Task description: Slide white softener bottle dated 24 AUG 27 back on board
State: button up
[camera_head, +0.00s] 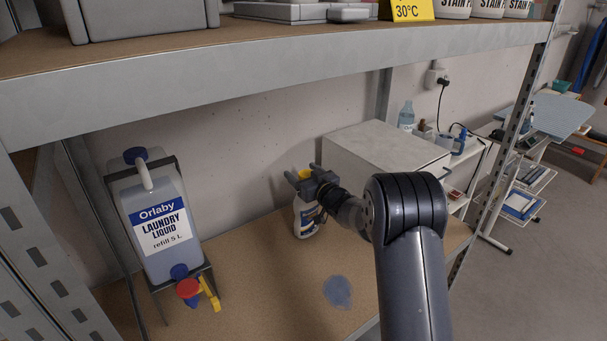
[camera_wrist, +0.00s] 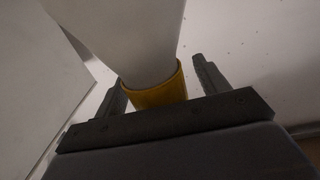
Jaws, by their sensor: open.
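A white bottle (camera_head: 307,222) with a dark label and a yellow cap stands on the brown board (camera_head: 250,262), near the back wall. Its date is too small to read. My gripper (camera_head: 304,174) is open at the bottle's top, with a finger on either side of the cap. In the wrist view the yellow cap (camera_wrist: 160,94) lies between the open fingers of my gripper (camera_wrist: 158,84), and the white body (camera_wrist: 125,35) reaches past them. A gap shows at the right finger; I cannot tell whether the left finger touches.
A laundry liquid container (camera_head: 158,215) on a stand, with a red and yellow tap, is at the left. A bluish spill-like patch (camera_head: 338,291) lies on the board. A white cabinet (camera_head: 385,150) is behind at the right. The upper shelf (camera_head: 270,62) is overhead.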

jog(key=b+v, duration=0.2)
jog(key=v, duration=0.8)
jog(key=shift+s+d, duration=0.15)
jog(key=shift+s, duration=0.2)
jog(key=shift+w, duration=0.1)
jog(key=p+x, duration=0.2)
jog(key=x, duration=0.8)
jog(key=shift+w, duration=0.25)
jog(key=shift+s+d, duration=0.15)
jog(key=shift+s, duration=0.25)
